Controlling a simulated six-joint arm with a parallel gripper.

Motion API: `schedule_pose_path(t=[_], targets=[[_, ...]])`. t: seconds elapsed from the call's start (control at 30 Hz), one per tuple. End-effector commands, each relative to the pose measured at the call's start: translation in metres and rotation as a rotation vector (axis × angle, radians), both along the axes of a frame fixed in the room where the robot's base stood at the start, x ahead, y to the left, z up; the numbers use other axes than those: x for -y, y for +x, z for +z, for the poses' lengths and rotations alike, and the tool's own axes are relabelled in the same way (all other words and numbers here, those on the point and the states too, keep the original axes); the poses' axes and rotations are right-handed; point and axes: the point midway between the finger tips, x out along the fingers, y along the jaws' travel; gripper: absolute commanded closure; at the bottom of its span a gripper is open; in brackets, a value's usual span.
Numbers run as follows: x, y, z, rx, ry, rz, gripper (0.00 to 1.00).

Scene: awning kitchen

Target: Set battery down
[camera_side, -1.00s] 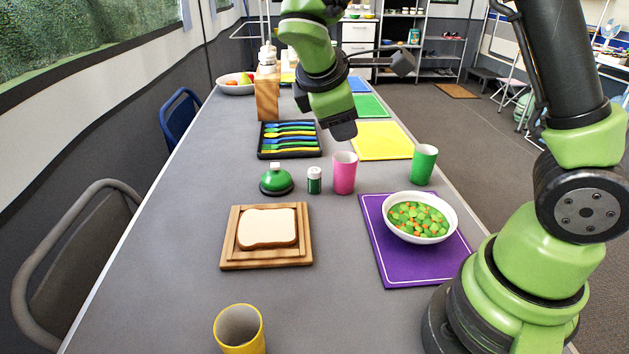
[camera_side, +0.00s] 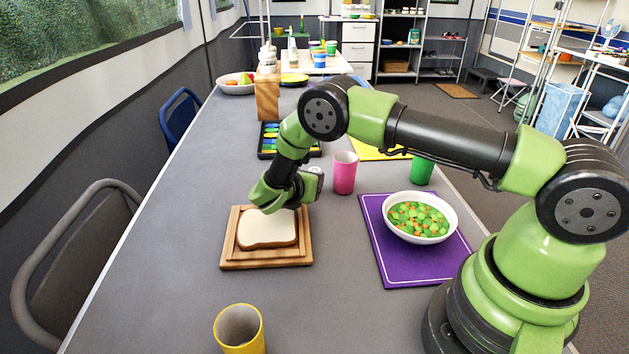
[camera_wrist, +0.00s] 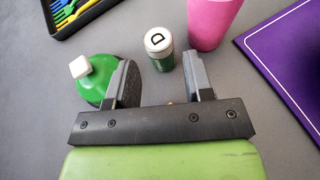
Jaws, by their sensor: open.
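The battery (camera_wrist: 159,50) is a small green cylinder with a pale top marked "D". It stands upright on the grey table in the wrist view, beside the pink cup (camera_wrist: 212,20). My gripper (camera_wrist: 161,62) is open, and its two black fingers lie to the left and right of the battery in the picture. I see nothing gripped, and a gap shows on each side of the battery. Whether the fingertips are level with the battery or short of it I cannot tell.
A green dome with a white knob (camera_wrist: 95,75) is close by my left finger. A bread slice (camera_side: 268,229) on a wooden board (camera_side: 235,262) lies near my wrist. A bowl of vegetables (camera_side: 419,217) sits on a purple mat (camera_side: 405,275). A yellow cup (camera_side: 239,328) stands in front.

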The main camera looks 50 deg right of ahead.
Motion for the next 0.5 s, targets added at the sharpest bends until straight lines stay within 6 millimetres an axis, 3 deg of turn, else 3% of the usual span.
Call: schedule_pose_path(t=[0.5], targets=[[0.049,0.016,-0.024,0.001,0.001,-0.002,0.53]])
